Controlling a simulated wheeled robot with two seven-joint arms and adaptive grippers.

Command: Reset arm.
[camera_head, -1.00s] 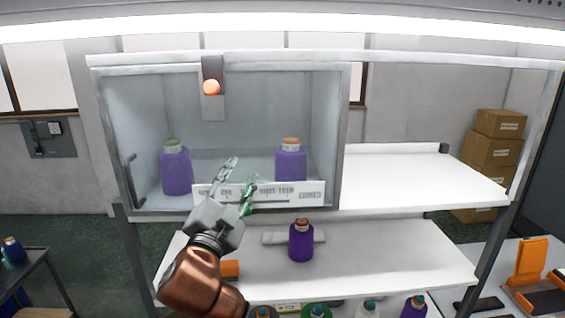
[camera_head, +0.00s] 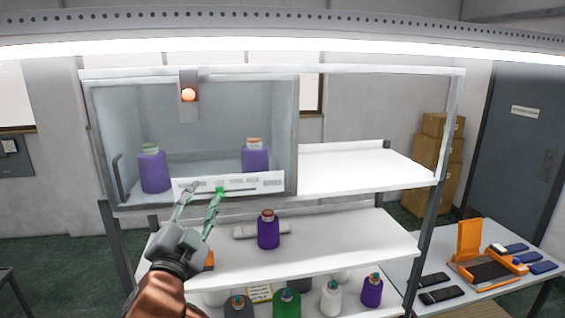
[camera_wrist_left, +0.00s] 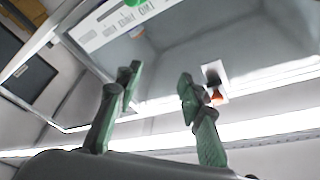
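My left gripper (camera_head: 204,190) is in front of the lower left part of a clear-fronted case (camera_head: 293,140). Its two green fingers are apart with nothing between them, as the left wrist view also shows (camera_wrist_left: 158,85). In the head view the fingertips overlap the lower edge of the white label strip (camera_head: 262,182) on the case; contact cannot be told. A small green spot (camera_head: 220,190) shows by one fingertip, and a green round thing (camera_wrist_left: 135,3) shows at the strip in the wrist view. My right gripper is not in view.
Two purple bottles (camera_head: 153,170) (camera_head: 255,157) stand inside the case, below an orange light (camera_head: 188,95). Another purple bottle (camera_head: 268,230) stands on the middle shelf (camera_head: 350,245). Several bottles stand below. A table at right holds an orange device (camera_head: 480,265). The upper right shelf (camera_head: 365,170) is bare.

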